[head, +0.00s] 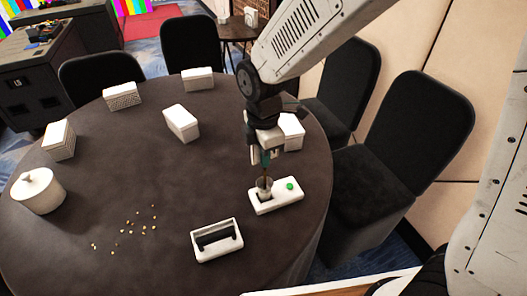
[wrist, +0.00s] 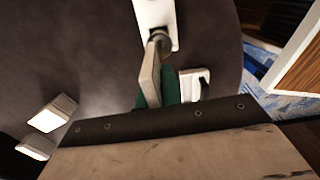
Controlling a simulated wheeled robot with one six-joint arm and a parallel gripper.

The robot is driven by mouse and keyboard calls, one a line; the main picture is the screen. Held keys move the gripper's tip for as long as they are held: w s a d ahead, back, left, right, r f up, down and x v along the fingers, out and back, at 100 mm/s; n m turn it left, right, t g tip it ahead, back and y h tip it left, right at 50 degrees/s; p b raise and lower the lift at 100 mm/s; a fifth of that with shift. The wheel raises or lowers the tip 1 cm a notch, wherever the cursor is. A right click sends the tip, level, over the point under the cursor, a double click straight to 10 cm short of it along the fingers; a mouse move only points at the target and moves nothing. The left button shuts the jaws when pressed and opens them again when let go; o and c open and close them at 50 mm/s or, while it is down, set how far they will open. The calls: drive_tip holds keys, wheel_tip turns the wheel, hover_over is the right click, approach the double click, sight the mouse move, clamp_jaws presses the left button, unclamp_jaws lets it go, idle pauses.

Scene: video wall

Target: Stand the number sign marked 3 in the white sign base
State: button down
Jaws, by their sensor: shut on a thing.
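No number 3 is legible, so I cannot confirm that this is the sign. Directly below is a white block (head: 287,202) with a green dot and a grey round part (head: 265,184) at its left end. The held piece's lower end is at this grey part; whether it is inside or only touching is unclear. The white block also shows in the wrist view (wrist: 150,12).
A white holder with a dark slot (head: 216,251) stands nearer the table's front. Several white boxes stand farther back, one (head: 292,132) close behind my gripper. A white lidded pot (head: 38,190) is at left. Small yellowish bits (head: 130,226) lie scattered. Chairs (head: 405,150) stand at right.

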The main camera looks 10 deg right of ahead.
drive_tip(key=c, duration=1.5)
unclamp_jaws()
wheel_tip(320, 180, up, 7)
drive_tip(key=shift+r, duration=0.35)
drive_tip(key=shift+d+r, duration=0.15)
drive_tip(key=shift+d, duration=0.05)
drive_tip(key=s+d+r+m, duration=0.4)
drive_tip(key=s+d+m, duration=0.5)
drive_tip(key=d+m, duration=0.1)
drive_tip(key=s+d+r+m+t, duration=0.1)
drive_tip(key=s+d+r+m, duration=0.3)
drive_tip(key=s+d+m, duration=0.6)
drive_tip(key=shift+s+d+m, duration=0.2)
drive_tip(key=shift+d+m, duration=0.2)
drive_tip(key=shift+m, duration=0.5)
